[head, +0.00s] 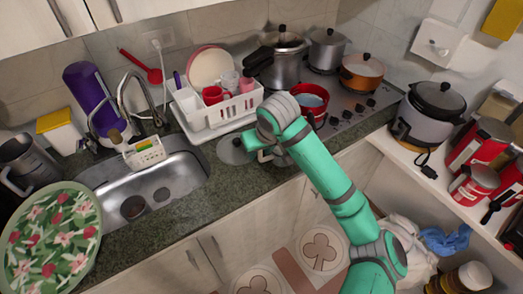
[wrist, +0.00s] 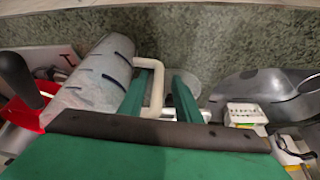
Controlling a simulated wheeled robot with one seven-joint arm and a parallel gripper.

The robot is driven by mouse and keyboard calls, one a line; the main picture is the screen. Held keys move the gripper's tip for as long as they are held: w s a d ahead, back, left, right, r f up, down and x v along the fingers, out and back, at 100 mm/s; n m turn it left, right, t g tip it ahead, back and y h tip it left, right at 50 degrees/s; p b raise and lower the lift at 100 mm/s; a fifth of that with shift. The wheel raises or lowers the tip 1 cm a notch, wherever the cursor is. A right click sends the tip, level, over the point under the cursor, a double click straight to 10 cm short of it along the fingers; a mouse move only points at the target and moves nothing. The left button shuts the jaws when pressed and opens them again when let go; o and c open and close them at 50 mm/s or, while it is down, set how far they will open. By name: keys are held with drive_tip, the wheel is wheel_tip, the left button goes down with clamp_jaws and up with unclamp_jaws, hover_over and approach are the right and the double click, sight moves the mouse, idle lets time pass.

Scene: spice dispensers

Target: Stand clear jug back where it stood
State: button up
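The clear jug (wrist: 97,78), a greyish see-through cylinder with dark marks, fills the left of the wrist view. Its pale handle (wrist: 157,85) points right, towards my gripper (wrist: 169,78). The left finger passes through the handle loop and the right finger is outside it. The handle bar lies between the fingers, with a gap to the right finger, so my gripper looks open around it. In the head view the wrist of my arm hides most of the jug above the counter's front part. Whether its base touches the counter is not clear.
A grey round lid (head: 236,149) lies on the dark counter. The red pot (head: 311,99) on the hob and white dish rack (head: 215,107) are close behind. The sink (head: 155,180) is left. The counter's front edge is near.

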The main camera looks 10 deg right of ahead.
drive_tip(key=v, duration=1.2)
drive_tip(key=shift+r, duration=0.2)
drive_tip(key=shift+w+d, duration=0.1)
drive_tip(key=shift+w, duration=0.05)
drive_tip(key=shift+d, duration=0.1)
